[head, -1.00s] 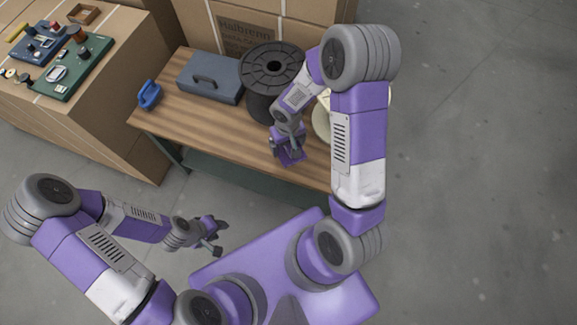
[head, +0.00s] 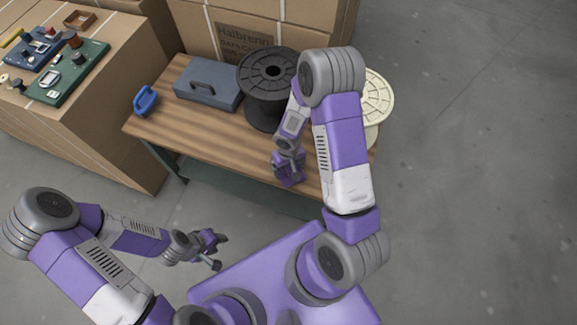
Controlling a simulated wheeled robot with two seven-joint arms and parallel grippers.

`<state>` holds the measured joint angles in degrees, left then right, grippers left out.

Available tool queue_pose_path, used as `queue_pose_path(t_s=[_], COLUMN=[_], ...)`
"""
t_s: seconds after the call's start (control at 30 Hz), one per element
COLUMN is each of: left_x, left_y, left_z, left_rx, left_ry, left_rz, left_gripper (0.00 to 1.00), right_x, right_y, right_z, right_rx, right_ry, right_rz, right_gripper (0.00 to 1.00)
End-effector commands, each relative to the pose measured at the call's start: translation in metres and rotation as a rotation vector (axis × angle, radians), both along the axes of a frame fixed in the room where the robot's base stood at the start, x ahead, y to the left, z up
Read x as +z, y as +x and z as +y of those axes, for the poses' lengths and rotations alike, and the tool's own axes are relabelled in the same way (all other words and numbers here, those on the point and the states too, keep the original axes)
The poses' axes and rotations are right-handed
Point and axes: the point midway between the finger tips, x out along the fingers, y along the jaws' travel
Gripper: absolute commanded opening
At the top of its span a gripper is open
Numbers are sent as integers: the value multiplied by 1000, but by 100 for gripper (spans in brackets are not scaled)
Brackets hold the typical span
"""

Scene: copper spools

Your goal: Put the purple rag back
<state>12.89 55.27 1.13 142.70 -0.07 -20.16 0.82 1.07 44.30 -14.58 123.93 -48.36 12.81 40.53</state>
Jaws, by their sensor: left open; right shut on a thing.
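My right gripper (head: 288,177) is low over the front part of the wooden table (head: 205,127), in front of the black spool. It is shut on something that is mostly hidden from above. A purple patch at its fingers looks like the purple rag, but I cannot clearly separate it from the purple gripper body. No other rag shows in view. My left gripper (head: 219,252) is open and empty over the floor, in front of the table.
A black spool (head: 269,72) stands on the table, with a cream spool (head: 378,96) to its right, partly behind my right arm. A grey-blue toolbox (head: 208,84) and a blue object (head: 146,101) are at left. Cardboard boxes (head: 105,125) border the table. The middle left tabletop is clear.

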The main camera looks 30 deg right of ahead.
Motion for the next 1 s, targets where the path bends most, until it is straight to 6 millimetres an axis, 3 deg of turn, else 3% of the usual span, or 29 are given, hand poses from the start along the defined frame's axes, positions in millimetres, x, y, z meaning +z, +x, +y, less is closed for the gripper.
queue_pose_path(t_s=[0.2, 0.23, 0.3, 0.63, 1.0], left_x=[-5, -4, -3, 2, 32], left_y=[0, 0, 0, 0, 0], left_z=[0, 0, 0, 0, 0], left_rx=[0, 0, 0, 0, 0], left_ry=[0, 0, 0, 0, 0], left_rz=[0, 0, 0, 0, 0], left_gripper=[43, 43, 43, 43, 43], right_x=[-4, -4, -3, 2, 80], right_y=[0, 0, 0, 0, 1], right_z=[0, 0, 0, 0, 0], right_rx=[-1, -1, -1, 0, -2], right_ry=[0, 0, 0, 0, 1], right_rz=[0, 1, 1, 1, -3], right_gripper=[65, 93, 100, 100, 100])
